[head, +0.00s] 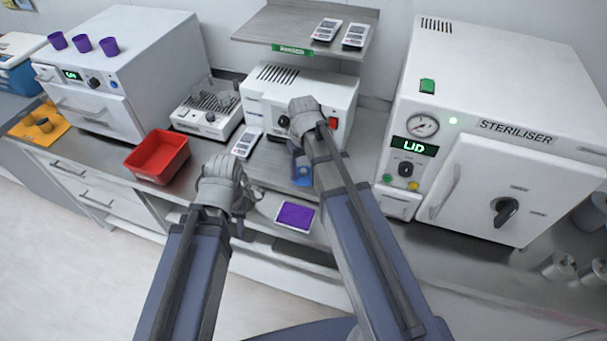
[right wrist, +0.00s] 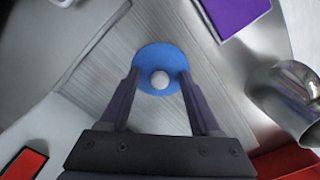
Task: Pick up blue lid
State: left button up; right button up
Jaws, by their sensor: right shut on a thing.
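The blue lid (right wrist: 147,82) is a round disc with a pale knob in its middle, seen from above in the right wrist view. My right gripper (right wrist: 158,75) is shut on it, with a finger at each side of the disc. In the head view the lid (head: 303,173) is partly hidden by my right gripper (head: 299,160), in front of the white unit with the red switch. I cannot tell whether the lid touches the grey surface below. My left gripper (head: 241,212) is over the counter's front edge, left of the lid; its fingers are mostly hidden.
A purple-topped pad (head: 296,216) lies near the counter edge. A shiny metal vessel (right wrist: 288,98) stands close to the lid. A red tray (head: 158,157) is at left, a white handset (head: 246,142) behind my left gripper, and the steriliser (head: 500,140) at right.

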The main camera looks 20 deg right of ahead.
aim_at(304, 170)
jog(key=shift+c, duration=0.8)
grip_shut()
jog(key=shift+r+p, duration=0.85)
jog(key=shift+p, duration=0.15)
notch_tip(304, 170, up, 8)
jog(key=p, duration=0.8)
jog(key=shift+r, duration=0.15)
